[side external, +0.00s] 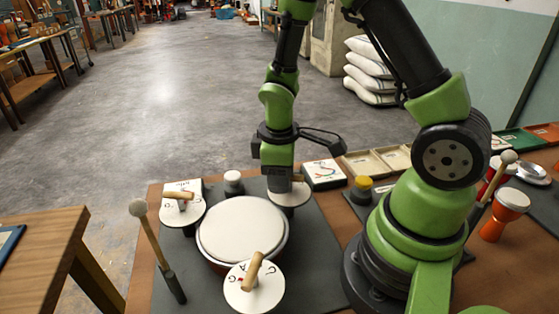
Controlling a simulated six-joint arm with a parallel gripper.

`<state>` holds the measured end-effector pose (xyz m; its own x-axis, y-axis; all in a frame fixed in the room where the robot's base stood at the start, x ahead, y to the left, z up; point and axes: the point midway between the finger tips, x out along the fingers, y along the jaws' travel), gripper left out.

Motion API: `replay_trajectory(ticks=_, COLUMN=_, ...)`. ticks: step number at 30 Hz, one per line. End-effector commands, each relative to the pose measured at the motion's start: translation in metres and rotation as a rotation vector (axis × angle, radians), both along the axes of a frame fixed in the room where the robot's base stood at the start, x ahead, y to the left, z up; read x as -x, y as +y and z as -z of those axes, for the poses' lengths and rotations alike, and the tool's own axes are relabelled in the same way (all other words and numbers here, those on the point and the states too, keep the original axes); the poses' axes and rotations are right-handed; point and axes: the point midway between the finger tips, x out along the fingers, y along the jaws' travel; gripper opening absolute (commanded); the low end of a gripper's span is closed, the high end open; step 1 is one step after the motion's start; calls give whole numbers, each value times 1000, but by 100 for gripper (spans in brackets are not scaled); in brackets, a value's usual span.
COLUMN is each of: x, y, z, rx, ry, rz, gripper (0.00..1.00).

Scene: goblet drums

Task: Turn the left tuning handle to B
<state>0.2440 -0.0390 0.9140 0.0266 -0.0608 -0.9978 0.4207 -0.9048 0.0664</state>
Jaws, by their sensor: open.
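A drum with a pale round skin (242,230) stands on a dark mat, with three white lettered dials around it. The dial at picture left (188,214) has a wooden handle (178,195) lying across it. The front dial (268,295) has a wooden handle (252,271) tilted up to the right; its letters are too small to read surely. My gripper (287,190) points down over the third dial (300,197), at the drum's back right. It is open, but it hides that dial's handle, so I cannot tell whether its fingers are around or touching it.
A mallet (140,210) stands in a dark holder (174,287) at the front left. A white knob (233,182), a framed card (323,174), a yellow-topped jar (362,188) and trays (377,162) lie behind. A small orange drum (505,214) stands at the right.

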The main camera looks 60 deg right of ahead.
Motion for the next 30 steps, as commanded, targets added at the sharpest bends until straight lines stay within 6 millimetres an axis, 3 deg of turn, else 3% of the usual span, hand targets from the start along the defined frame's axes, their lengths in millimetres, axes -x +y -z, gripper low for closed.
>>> replay_trajectory(ticks=15, x=1, y=5, z=-83, rx=-1, ry=-7, rz=0, gripper=40)
replay_trajectory(ticks=21, x=3, y=6, z=-94, rx=-1, ry=-3, rz=-1, gripper=40)
replay_trajectory(ticks=30, x=3, y=6, z=-95, rx=-2, ry=-5, rz=2, gripper=40)
